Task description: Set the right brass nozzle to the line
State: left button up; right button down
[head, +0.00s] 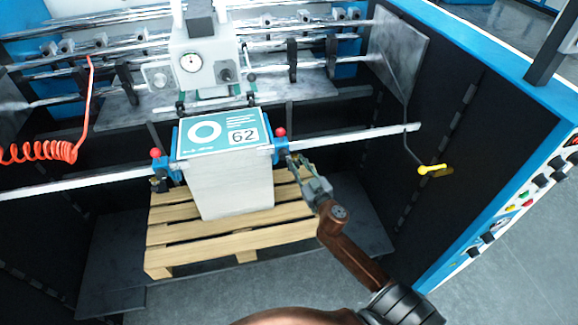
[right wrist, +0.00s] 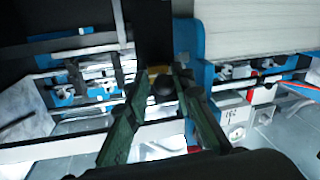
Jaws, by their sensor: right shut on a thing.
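A blue side block (head: 281,148) with a red knob stands at the right edge of the paper stack, on the crossbar. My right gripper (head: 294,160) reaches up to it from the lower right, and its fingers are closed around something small. In the right wrist view, the fingers converge on the right brass nozzle (right wrist: 158,70), a small yellowish part with a dark round end (right wrist: 163,89), beside the blue block (right wrist: 187,45). The fingers hide most of the nozzle in the head view. I cannot make out the line. My left gripper is not in view.
The stack (head: 232,188) with its teal top sheet (head: 206,133) sits on a wooden pallet (head: 190,258). A matching blue block (head: 163,167) with a red knob is at its left. A yellow-handled lever (head: 432,169) hangs at right. A red coiled hose (head: 40,151) hangs at left.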

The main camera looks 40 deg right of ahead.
jog(key=shift+w+a, duration=0.1)
jog(key=shift+a, duration=0.2)
jog(key=c, duration=2)
grip_release()
jog(key=shift+o, duration=0.8)
jog(key=shift+d, duration=0.15)
jog(key=shift+s, duration=0.25)
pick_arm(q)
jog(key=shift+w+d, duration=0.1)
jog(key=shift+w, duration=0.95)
pick_arm(e)
jog(key=v, duration=1.1)
jog(key=shift+s, duration=0.35)
